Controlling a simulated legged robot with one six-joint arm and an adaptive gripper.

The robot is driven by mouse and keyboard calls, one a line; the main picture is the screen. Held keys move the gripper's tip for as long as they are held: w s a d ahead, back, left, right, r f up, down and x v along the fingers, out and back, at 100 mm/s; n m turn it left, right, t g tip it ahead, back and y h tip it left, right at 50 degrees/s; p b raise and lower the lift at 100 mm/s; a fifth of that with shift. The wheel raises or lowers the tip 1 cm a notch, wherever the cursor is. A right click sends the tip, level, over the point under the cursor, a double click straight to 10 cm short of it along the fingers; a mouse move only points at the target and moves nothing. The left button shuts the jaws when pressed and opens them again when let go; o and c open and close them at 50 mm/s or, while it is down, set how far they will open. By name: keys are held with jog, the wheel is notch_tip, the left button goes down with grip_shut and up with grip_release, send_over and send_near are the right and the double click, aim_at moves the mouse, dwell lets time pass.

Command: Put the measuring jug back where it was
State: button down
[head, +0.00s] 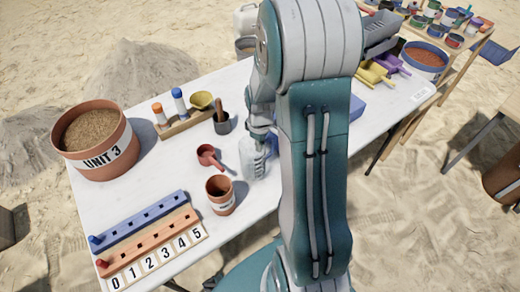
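A pale, see-through vessel that looks like the measuring jug (256,164) is upright at the near middle of the white table, just right of the red scoop. My gripper (262,133) points down at the top of this vessel and overlaps it. My own arm hides the right side of the gripper and part of the vessel's surroundings. The fingers are too small and covered to tell whether they are closed on it. I cannot tell whether the vessel's base touches the table.
Close by are a red scoop (207,155), a labelled clay cup (220,197) and a dark mortar (222,125). A UNIT 3 pot (100,140) stands left. A numbered peg board (150,248) lies in front. Bare tabletop (160,170) shows left of the scoop.

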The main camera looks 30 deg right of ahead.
jog(key=shift+f, duration=1.15)
jog(key=c, duration=0.8)
grip_release()
notch_tip(320, 180, up, 11)
jog(key=shift+r, duration=0.1)
jog(key=shift+a+r, duration=0.1)
jog(key=shift+r, duration=0.45)
jog(key=s+a+r+m+t, duration=0.4)
jog(key=s+a+r+t, duration=0.1)
jog(key=s+a+r, duration=0.9)
jog(key=shift+a+r+m+t, duration=0.2)
jog(key=shift+r+m+t, duration=0.1)
jog(key=shift+m, duration=0.1)
